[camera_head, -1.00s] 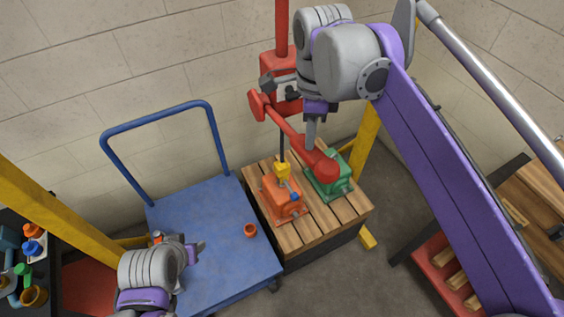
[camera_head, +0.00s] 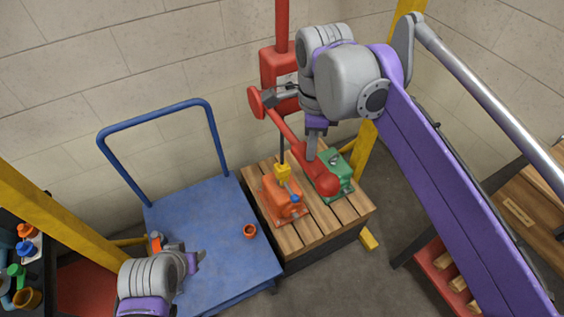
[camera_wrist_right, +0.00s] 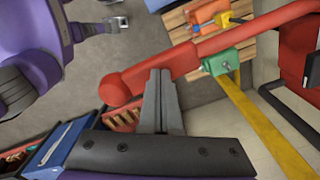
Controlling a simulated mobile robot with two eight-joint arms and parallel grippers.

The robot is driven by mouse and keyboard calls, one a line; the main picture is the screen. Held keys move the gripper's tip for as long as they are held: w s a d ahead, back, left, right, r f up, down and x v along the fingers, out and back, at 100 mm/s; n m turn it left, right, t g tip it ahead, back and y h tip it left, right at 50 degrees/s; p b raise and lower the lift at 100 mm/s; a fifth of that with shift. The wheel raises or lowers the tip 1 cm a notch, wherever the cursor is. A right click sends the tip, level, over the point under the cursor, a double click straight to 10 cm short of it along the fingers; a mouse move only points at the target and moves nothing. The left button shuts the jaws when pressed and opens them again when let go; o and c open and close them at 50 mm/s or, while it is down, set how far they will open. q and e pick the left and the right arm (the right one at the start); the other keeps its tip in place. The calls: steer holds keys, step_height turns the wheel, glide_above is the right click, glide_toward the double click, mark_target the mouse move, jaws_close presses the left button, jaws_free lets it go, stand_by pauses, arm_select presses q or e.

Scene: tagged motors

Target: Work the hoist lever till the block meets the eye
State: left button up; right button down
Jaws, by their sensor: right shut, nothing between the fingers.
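The red hoist lever (camera_head: 290,135) slopes from the red hoist box (camera_head: 279,68) down to a thick rounded end in front of the green motor. My right gripper (camera_head: 311,153) is shut and empty, its fingertips at the lever near that end. In the right wrist view the shut fingers (camera_wrist_right: 163,88) lie across the lever (camera_wrist_right: 190,60), apparently against it. The yellow block (camera_head: 283,173) hangs on a dark line just over the orange motor (camera_head: 283,203). The eye is not clearly visible, so contact cannot be told. My left gripper (camera_head: 197,262) is over the blue cart; its jaw opening is unclear.
The orange and green (camera_head: 334,180) motors stand on a slatted wooden pallet (camera_head: 310,238). The blue cart (camera_head: 212,215) beside it carries a small orange cup (camera_head: 249,231). Yellow posts (camera_head: 65,225) flank the area. A red crate (camera_head: 440,268) stands at the right.

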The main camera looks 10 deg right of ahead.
arm_select(q)
steer(key=shift+s+f+b, duration=0.2)
steer(key=shift+f+b, duration=0.1)
steer(key=shift+f, duration=0.25)
arm_select(e)
steer(key=shift+s+f, duration=0.15)
steer(key=shift+f, duration=0.6)
steer(key=shift+f+b, duration=0.5)
steer(key=shift+f, duration=0.55)
arm_select(q)
steer(key=shift+s+f, duration=0.25)
steer(key=shift+f, duration=0.35)
arm_select(e)
steer(key=r+p, duration=0.2)
steer(key=r, duration=0.1)
steer(key=w+r+p, duration=0.1)
steer(key=r+p, duration=0.1)
steer(key=r, duration=0.1)
steer(key=r+p, duration=0.2)
steer(key=r, duration=0.2)
steer(key=shift+w+a, duration=0.15)
arm_select(q)
steer(key=w+r, duration=0.4)
steer(key=r, duration=0.4)
steer(key=shift+t, duration=0.3)
arm_select(e)
steer(key=shift+w+f, duration=0.1)
arm_select(q)
steer(key=shift+s, duration=0.1)
